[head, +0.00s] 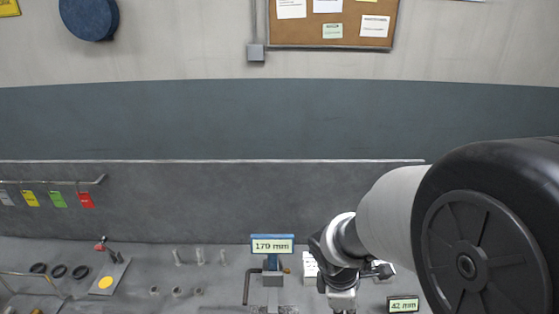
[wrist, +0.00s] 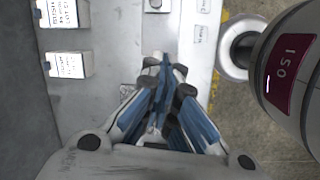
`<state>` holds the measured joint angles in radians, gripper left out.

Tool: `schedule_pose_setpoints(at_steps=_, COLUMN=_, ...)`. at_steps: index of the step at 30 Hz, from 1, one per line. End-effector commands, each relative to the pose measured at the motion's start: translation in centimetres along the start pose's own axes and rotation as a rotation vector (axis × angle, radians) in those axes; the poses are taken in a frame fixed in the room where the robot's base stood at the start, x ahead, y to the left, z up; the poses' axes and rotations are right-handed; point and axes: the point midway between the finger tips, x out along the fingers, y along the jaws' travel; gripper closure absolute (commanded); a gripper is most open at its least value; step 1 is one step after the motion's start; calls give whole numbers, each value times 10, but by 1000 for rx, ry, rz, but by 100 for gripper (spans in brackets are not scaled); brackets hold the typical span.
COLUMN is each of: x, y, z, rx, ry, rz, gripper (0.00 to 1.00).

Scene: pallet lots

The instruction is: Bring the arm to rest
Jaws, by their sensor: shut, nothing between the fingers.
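My gripper (wrist: 166,64) shows in the wrist view with its blue-padded fingers brought together at the tips, and nothing is seen between them. It is above a pale grey surface. In the head view my arm reaches in from the right, bent down toward the bench, and my gripper (head: 342,298) shows only in part at the bottom edge. Its fingertips are cut off there.
A blue stand reads 179 mm (head: 272,246), left of my gripper; a small display reads 42 mm (head: 403,305), to its right. White labelled boxes (wrist: 68,65) lie left in the wrist view. A grey back panel (head: 250,200) rises behind the bench.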

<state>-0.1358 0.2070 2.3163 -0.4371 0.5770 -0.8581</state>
Motion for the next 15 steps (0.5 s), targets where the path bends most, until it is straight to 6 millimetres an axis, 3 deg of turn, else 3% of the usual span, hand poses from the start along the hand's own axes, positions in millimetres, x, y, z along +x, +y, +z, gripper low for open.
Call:
schedule_pose_setpoints(at_steps=1, x=-25, y=-2, z=10, rx=124, ry=19, rz=28, gripper=100)
schedule_pose_setpoints(at_steps=6, x=-86, y=-24, z=34, rx=532, ry=94, rz=65, gripper=100)
schedule_pose_setpoints(at_steps=12, x=-141, y=-66, z=52, rx=975, ry=225, rz=71, gripper=100)
schedule_pose_setpoints(at_steps=15, x=-159, y=-86, z=55, rx=1151, ry=291, rz=58, gripper=100)
